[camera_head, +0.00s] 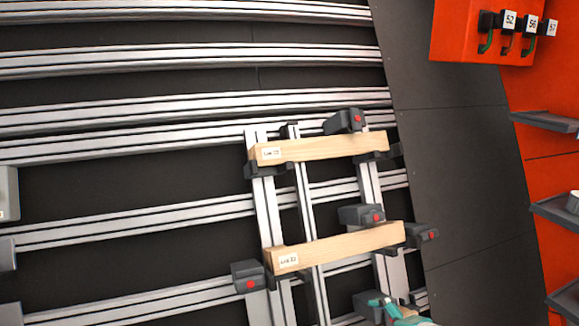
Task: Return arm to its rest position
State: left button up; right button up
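Neither of my grippers can be made out in the head view, and no arm of mine is clearly seen. Two pale wooden boards lie across the upright aluminium rails of a fixture. The upper board (325,146) has a white label at its left end and rests on dark brackets. The lower board (340,247) also has a white label at its left end. Dark clamp blocks with red spots stand beside the boards, such as the top block (345,121) and the lower left block (247,276).
Long aluminium rails (130,234) cross the dark floor (455,150). An orange panel (462,30) with numbered hooks is at the upper right, and grey shelves (552,210) are at the right edge. A small teal item (412,321), unidentified, is cut off at the bottom.

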jog(key=s+a+f+g, duration=0.1)
jog(key=s+f+g, duration=0.15)
jog(key=f, duration=0.65)
jog(key=s+a+f+g, duration=0.2)
jog(key=s+f, duration=0.2)
jog(key=f, duration=0.6)
jog(key=s+a+f+n+g, duration=0.3)
jog(key=s+f+n+g, duration=0.1)
jog(key=s+f+n, duration=0.8)
jog(key=s+f, duration=0.3)
jog(key=s, duration=0.2)
jog(key=shift+g, duration=0.35)
